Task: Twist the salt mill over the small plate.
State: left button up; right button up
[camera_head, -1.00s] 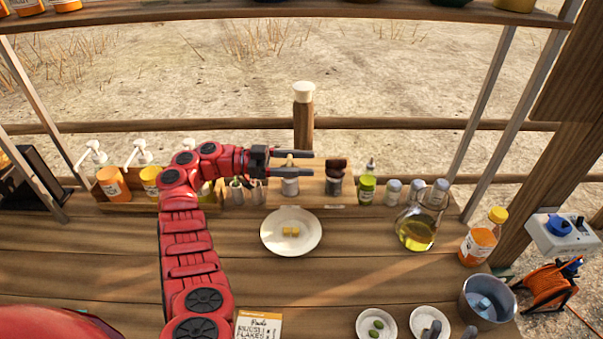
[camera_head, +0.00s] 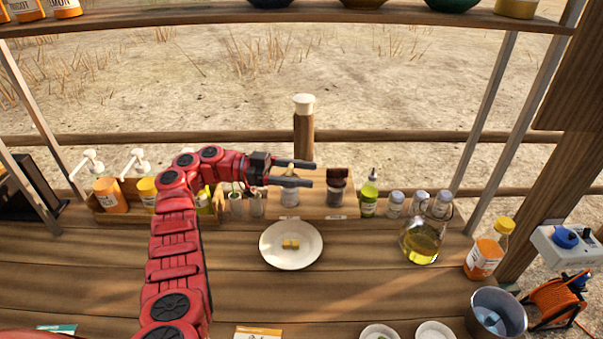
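A tall brown wooden cylinder with a white cap (camera_head: 304,125), which looks like the salt mill, stands upright behind the rack at the counter's back edge. Its foot is hidden behind my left gripper. My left gripper (camera_head: 306,174) reaches in from the left, its two dark fingers spread apart and pointing right. It is in front of the cylinder's lower part; I cannot tell whether they touch. The small white plate (camera_head: 272,255) lies on the counter below the gripper, with a few small yellow pieces (camera_head: 291,244) at its middle. My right gripper is not in view.
A wooden rack (camera_head: 312,212) with jars runs along the back. Orange (camera_head: 110,196) and yellow pump bottles stand left; small bottles, an oil flask (camera_head: 421,243) and an orange bottle (camera_head: 486,250) stand right. A metal pot (camera_head: 496,314) is front right. The counter around the plate is mostly clear.

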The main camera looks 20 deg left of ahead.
pick_arm(q)
jog(key=o, duration=0.4)
jog(key=shift+d+f, duration=0.15)
jog(key=shift+o, duration=0.2)
jog(key=shift+r, duration=0.6)
jog(key=s+d+r, duration=0.1)
jog(key=s+r, duration=0.1)
jog(key=s, duration=0.5)
jog(key=s+d+r+b, duration=0.1)
jog(key=s+d+r, duration=0.1)
jog(key=s, duration=0.6)
jog(key=shift+s+d, duration=0.3)
